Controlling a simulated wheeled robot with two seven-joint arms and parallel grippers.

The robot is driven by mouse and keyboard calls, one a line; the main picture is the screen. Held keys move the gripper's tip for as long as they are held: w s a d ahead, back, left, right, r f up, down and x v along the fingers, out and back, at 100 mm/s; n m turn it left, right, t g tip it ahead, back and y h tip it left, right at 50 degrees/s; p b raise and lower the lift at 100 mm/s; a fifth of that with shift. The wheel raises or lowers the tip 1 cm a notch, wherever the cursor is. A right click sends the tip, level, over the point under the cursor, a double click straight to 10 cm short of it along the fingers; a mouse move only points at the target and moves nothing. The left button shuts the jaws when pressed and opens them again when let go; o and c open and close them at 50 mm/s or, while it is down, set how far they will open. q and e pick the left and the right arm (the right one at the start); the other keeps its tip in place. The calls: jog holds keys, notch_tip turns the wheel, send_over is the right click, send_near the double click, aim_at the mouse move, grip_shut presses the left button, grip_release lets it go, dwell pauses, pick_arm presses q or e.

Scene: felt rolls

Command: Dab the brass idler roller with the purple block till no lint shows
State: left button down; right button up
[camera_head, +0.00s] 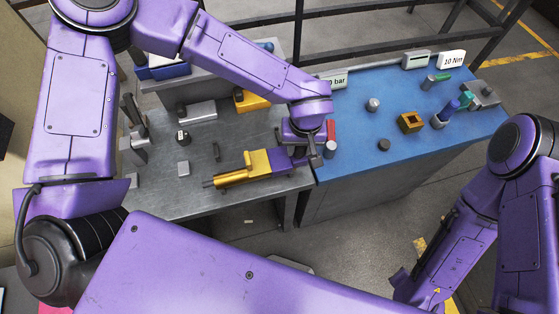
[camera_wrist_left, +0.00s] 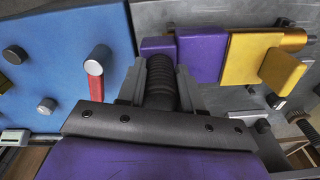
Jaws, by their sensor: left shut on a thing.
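My left gripper (camera_head: 314,158) is at the right end of the yellow and purple assembly on the grey bench. In the left wrist view its fingers (camera_wrist_left: 162,88) are shut on a black ribbed handle (camera_wrist_left: 160,92). A small purple block (camera_wrist_left: 157,47) shows at the handle's far end. A larger purple face (camera_wrist_left: 201,58) is beside it, next to a yellow plate (camera_wrist_left: 250,58); the head view shows this purple part (camera_head: 279,159) too. The brass roller (camera_wrist_left: 292,40) sticks out past the yellow plate, its end also showing in the head view (camera_head: 208,184). I cannot tell whether block and roller touch; lint is too small to see.
The blue bench (camera_head: 350,170) is at the right, with a red-sided post (camera_head: 331,148), a dark knob (camera_head: 384,144) and a yellow square holder (camera_head: 411,122). Small grey parts (camera_head: 183,168) stand on the grey bench (camera_head: 160,198). Railings run behind.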

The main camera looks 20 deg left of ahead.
pick_arm(q)
notch_tip(320, 180, up, 2)
jog(key=shift+r+p, duration=0.1)
jog(key=shift+p, duration=0.7)
jog(key=shift+d+r, duration=0.1)
jog(key=shift+r, duration=0.45)
jog(key=shift+s+d+r, duration=0.1)
jog(key=shift+s+r, duration=0.1)
jog(key=shift+r, duration=1.45)
jog(key=shift+m, duration=0.6)
jog(key=shift+w+a+f+m, duration=0.1)
jog(key=shift+w+a+m, duration=0.15)
jog(key=shift+m, duration=0.25)
jog(key=w+a+f+b, duration=0.2)
jog(key=a+f+b, duration=0.1)
jog(key=a+b, duration=0.2)
jog(key=w+a+f+m+b, duration=0.1)
jog(key=w+a+f+b, duration=0.2)
jog(key=a, duration=0.4)
jog(key=shift+w+m+b, duration=0.25)
jog(key=shift+m+b, duration=0.05)
jog(key=shift+b, duration=0.55)
